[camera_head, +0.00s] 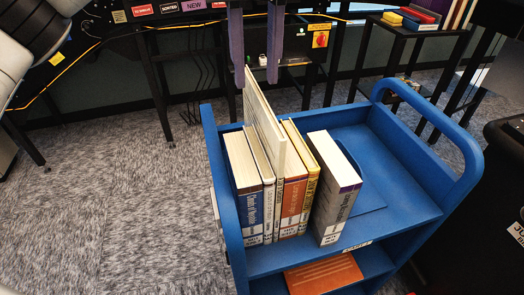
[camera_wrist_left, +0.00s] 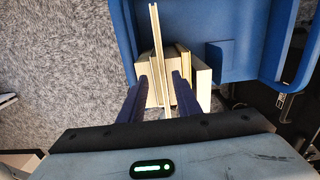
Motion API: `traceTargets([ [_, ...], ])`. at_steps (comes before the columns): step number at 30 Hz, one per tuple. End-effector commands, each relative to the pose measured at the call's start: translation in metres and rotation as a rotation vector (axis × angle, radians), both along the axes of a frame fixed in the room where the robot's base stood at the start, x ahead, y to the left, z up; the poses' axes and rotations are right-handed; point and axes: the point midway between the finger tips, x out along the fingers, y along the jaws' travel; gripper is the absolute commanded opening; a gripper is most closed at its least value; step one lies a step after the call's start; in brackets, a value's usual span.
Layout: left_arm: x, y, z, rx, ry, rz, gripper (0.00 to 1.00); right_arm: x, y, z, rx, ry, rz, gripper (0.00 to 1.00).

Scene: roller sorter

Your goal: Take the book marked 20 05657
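Several books stand upright in a row on the top shelf of a blue cart (camera_head: 405,205), their spine labels too small to read for the number 20 05657. One thin pale book (camera_head: 262,115) rises well above its neighbours; it also shows in the left wrist view (camera_wrist_left: 158,45). My left gripper (camera_head: 255,83) is open over the row, its two dark purple fingers apart. In the left wrist view the fingers (camera_wrist_left: 160,77) lie on either side of the thin book, with gaps visible. My right gripper is not in view.
A thick blue-lettered book (camera_head: 243,165) is at the row's left end and a thick grey-spined book (camera_head: 335,190) at its right. The cart's right side has bare shelf. Black tables stand behind.

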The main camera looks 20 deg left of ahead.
Motion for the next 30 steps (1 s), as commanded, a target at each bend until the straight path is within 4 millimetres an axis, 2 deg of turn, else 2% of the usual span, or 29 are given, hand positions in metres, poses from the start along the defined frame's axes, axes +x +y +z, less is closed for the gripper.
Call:
traceTargets([
  [1,-0.001,0.0,-0.012,-0.003,0.004,-0.003,0.3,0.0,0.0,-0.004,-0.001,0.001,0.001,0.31],
  [5,0.0,0.0,-0.026,-0.004,0.002,-0.003,0.3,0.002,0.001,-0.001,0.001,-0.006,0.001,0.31],
  [11,-0.001,-0.002,-0.037,-0.006,0.002,-0.004,0.3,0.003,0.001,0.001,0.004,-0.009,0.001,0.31],
  [21,-0.002,-0.006,-0.081,-0.007,0.004,-0.005,0.3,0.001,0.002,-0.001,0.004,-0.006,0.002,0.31],
  [28,-0.002,-0.006,-0.083,-0.008,0.002,-0.005,0.3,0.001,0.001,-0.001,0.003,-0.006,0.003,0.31],
  [30,-0.002,-0.006,-0.083,-0.008,0.002,-0.005,0.19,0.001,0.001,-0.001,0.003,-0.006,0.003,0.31],
])
